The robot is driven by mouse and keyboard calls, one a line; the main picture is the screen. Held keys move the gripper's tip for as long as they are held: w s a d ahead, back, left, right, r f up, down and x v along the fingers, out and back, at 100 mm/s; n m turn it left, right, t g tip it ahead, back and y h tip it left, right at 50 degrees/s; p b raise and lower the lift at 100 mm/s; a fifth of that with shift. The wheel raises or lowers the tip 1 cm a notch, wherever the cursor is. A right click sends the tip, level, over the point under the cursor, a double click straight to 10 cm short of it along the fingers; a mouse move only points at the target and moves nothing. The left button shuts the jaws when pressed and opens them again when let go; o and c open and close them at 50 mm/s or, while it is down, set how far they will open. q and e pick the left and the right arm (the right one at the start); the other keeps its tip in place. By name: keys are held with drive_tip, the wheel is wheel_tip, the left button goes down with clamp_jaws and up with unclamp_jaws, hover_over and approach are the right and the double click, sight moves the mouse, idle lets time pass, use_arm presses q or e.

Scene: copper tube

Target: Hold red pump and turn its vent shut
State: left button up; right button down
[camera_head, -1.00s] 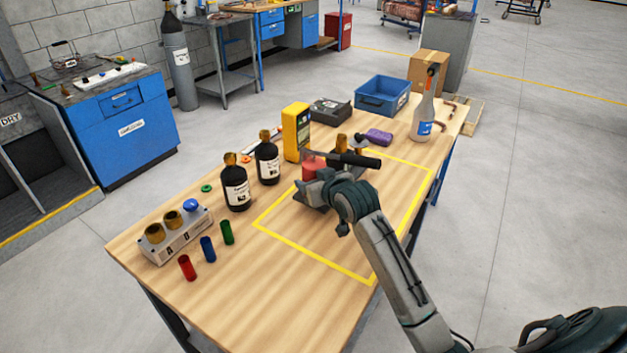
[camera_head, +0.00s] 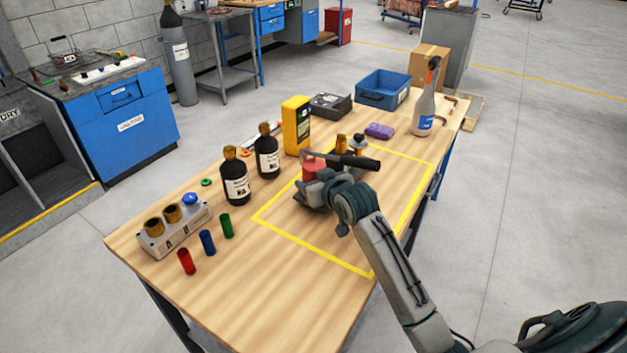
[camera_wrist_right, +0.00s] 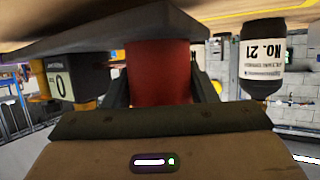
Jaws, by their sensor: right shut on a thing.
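The red pump (camera_head: 312,168) stands on the wooden table inside the yellow outline, at its far left part. It has a dark base and a dark bar shows above it. My right gripper (camera_head: 318,184) is shut on the red pump; my wrist hides much of the pump in the head view. In the right wrist view the red body (camera_wrist_right: 159,72) sits between the two dark fingers. Brass parts (camera_head: 341,142) show just behind the pump. I cannot make out the vent clearly. My left gripper is not in view.
Two black bottles (camera_head: 236,181) stand left of the outline. A yellow device (camera_head: 296,126) and a purple object (camera_head: 379,131) are behind. A blue bin (camera_head: 383,91) and spray bottle (camera_head: 424,108) stand farther back.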

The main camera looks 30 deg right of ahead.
drive_tip(key=shift+f+b, duration=0.3)
drive_tip(key=shift+f, duration=0.45)
idle(0.7)
drive_tip(key=shift+f, duration=0.3)
drive_tip(key=shift+s+a, duration=0.1)
drive_tip(key=shift+r, duration=0.15)
idle(0.3)
drive_tip(key=c, duration=0.5)
unclamp_jaws()
drive_tip(key=v, duration=1.2)
drive_tip(key=shift+s, duration=0.1)
